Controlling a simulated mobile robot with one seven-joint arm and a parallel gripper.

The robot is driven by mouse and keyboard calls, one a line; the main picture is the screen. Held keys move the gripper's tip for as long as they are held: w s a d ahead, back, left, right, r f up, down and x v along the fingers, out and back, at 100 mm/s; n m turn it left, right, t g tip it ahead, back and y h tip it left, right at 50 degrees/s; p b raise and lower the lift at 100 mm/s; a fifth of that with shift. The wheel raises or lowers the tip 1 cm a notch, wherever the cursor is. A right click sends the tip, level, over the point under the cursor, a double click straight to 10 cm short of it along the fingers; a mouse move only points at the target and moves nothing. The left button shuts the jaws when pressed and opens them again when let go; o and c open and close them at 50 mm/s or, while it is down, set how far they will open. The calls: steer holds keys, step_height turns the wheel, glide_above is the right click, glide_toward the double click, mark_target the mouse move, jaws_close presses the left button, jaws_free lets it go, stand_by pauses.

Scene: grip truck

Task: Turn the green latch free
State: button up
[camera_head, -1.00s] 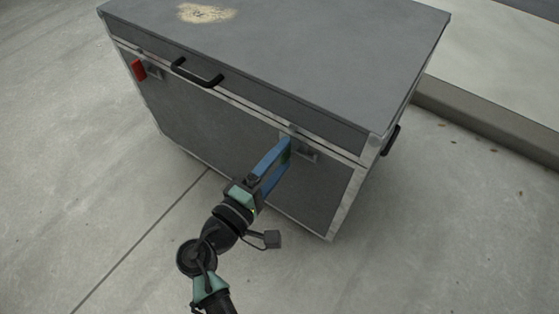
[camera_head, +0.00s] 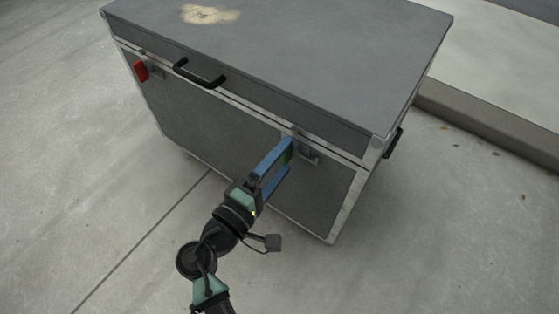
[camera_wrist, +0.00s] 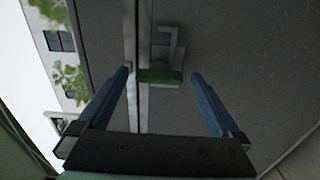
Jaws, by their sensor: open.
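The green latch (camera_wrist: 160,76) sits on the front of a grey case and shows between my fingers in the wrist view. In the head view only a small part of the green latch (camera_head: 287,155) shows behind my fingers. My gripper (camera_head: 289,155) is open at the case front, right of its middle. In the wrist view my gripper (camera_wrist: 162,82) has one blue finger on each side of the latch, with gaps to it. A metal catch plate (camera_wrist: 170,43) lies beside the latch. I cannot tell how far the fingertips are from the case face.
The grey case (camera_head: 330,65) has a metal-edged lid seam. A red latch (camera_head: 141,70) is at its left. A black handle (camera_head: 200,75) juts from the front, and another handle (camera_head: 391,142) is on the right side. Concrete floor around is clear; a kerb (camera_head: 490,118) runs at right.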

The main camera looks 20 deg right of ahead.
steer(key=p+v, duration=0.4)
steer(key=v, duration=0.9)
steer(key=shift+p, duration=0.35)
